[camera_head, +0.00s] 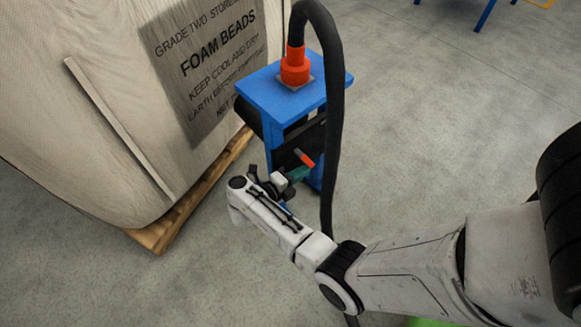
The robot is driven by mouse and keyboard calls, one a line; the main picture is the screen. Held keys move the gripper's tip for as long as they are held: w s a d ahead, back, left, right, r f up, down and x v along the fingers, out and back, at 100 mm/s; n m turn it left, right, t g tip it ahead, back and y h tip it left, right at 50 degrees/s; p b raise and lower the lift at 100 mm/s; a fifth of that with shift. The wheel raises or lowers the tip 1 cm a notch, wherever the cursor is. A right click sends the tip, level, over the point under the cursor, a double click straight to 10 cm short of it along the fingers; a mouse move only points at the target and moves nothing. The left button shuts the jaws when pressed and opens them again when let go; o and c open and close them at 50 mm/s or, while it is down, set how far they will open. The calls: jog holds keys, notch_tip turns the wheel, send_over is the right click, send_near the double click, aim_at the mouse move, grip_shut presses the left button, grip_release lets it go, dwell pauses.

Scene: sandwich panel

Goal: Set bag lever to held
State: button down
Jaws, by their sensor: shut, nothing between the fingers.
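A lever with an orange-red tip (305,159) sticks out from the front of the blue stand (281,91), below its top. My gripper (280,181) is at the end of my white arm, close in front of the stand and just below and left of the lever tip in the picture. The gripper looks shut and empty. My wrist partly covers it, so I cannot tell whether it touches the lever. The lever's base and any position marks are too small or hidden to read.
A big pale bag (110,150) printed "FOAM BEADS" stands on a wooden pallet (160,237) at left. A thick black hose (334,120) rises from an orange fitting (295,66) on the stand and hangs down beside my forearm.

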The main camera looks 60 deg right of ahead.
jog(key=shift+s+d+h+b, duration=0.25)
jog(key=shift+d+h, duration=0.1)
jog(key=shift+d, duration=0.3)
jog(key=shift+s+d+h+b, duration=0.1)
jog(key=shift+d+h+b, duration=0.2)
jog(key=shift+d, duration=0.35)
jog(key=shift+f, duration=0.1)
